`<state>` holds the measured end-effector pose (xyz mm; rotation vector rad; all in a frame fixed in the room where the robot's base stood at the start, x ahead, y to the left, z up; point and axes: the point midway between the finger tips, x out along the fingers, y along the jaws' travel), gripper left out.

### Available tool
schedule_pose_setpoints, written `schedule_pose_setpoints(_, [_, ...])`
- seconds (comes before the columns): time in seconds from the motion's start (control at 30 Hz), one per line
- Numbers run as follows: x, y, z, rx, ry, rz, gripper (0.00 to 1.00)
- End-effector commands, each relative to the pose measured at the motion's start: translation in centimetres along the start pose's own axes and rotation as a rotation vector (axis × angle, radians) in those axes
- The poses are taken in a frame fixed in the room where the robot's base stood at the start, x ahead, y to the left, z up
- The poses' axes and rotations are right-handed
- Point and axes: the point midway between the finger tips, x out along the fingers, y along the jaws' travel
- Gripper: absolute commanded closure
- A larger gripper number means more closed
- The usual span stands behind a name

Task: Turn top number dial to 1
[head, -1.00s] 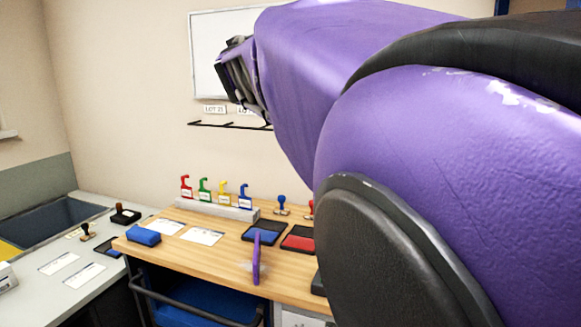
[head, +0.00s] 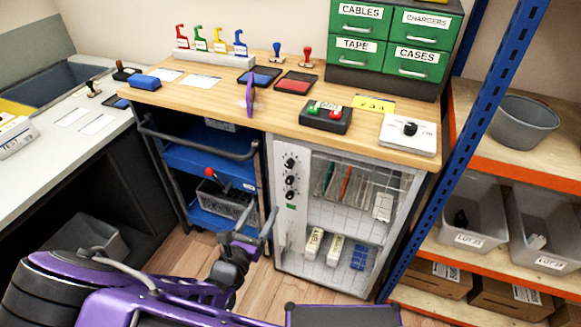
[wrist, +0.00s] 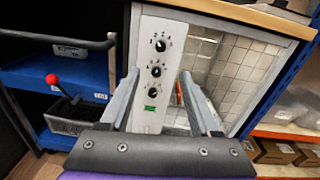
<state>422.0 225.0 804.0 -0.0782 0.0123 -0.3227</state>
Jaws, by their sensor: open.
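The top number dial (head: 290,162) is a black knob, uppermost of three on the grey panel at the left of a wire-fronted cabinet (head: 345,163). In the wrist view the top dial (wrist: 160,46) shows above the middle dial (wrist: 156,71) and bottom dial (wrist: 153,92). Small marks ring the dials, but I cannot read the setting. My gripper (head: 262,213) is open and empty, low in front of the panel. In the wrist view its fingers (wrist: 159,76) stand on either side of the panel, pointing toward the dials, apart from the top one.
A wooden bench top (head: 215,97) overhangs the cabinet. A blue cart (head: 190,160) with a dark rail and a red-knobbed lever (head: 209,172) stands left of the panel. A blue-posted shelf (head: 470,150) with grey bins is at right. Floor shows in front of the cabinet.

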Motion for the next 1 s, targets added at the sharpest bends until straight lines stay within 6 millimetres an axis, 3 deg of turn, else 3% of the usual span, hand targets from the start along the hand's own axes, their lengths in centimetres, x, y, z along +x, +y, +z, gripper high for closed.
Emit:
schedule_pose_setpoints(0.23, [2.3, -0.4, -0.4, -0.009, -0.001, -0.005, 0.37])
schedule_pose_setpoints(0.7, [12.5, -0.3, -0.4, -0.006, -0.002, -0.004, 0.37])
schedule_pose_setpoints(1.0, [16.7, -0.3, -0.3, -0.006, -0.001, -0.002, 0.37])
